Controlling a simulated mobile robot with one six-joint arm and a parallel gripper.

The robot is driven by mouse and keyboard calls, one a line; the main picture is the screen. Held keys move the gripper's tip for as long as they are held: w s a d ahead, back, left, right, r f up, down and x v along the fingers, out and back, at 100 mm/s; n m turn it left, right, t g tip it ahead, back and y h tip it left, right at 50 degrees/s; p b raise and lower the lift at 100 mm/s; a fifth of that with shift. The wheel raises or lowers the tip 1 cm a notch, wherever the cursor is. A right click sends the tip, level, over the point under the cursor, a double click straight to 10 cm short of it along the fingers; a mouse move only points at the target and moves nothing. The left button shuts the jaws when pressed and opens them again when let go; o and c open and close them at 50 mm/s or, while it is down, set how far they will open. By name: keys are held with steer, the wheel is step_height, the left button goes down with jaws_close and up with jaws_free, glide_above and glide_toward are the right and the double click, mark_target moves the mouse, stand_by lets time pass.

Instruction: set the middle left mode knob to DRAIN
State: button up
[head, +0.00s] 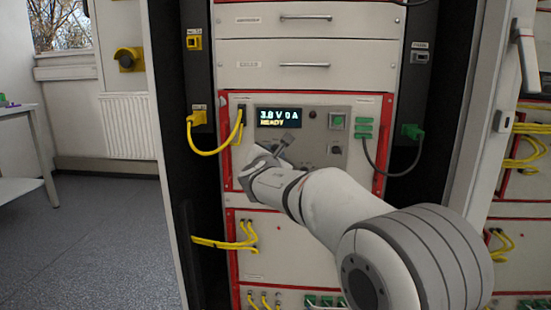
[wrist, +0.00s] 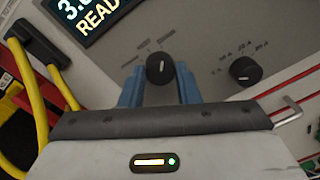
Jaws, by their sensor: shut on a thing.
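The mode knob (wrist: 159,69) is a round black knob on the grey panel, below the display. My gripper (wrist: 159,85) has its two blue fingers on either side of it and is shut on it. A short white pointer line shows on the knob face, pointing roughly up in the wrist view. Small labels sit above the knob, too blurred to read. In the head view my gripper (head: 275,153) is at the panel under the display, and it and my arm hide the knob.
The display (head: 279,117) reads READY with voltage and current. A second black knob (wrist: 245,71) is close on the right. Yellow cables (wrist: 30,80) hang at the left, and a grey cable (head: 374,163) loops at the right. A metal handle (wrist: 287,111) sticks out at right.

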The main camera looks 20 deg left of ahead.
steer(key=shift+d+r, duration=0.1)
steer(key=o, duration=1)
steer(key=s, duration=0.2)
steer(key=s+d, duration=0.1)
steer(key=s, duration=0.2)
steer(key=s+p, duration=0.1)
steer(key=s, duration=0.1)
steer(key=shift+s+d, duration=0.25)
steer(key=shift+s, duration=0.05)
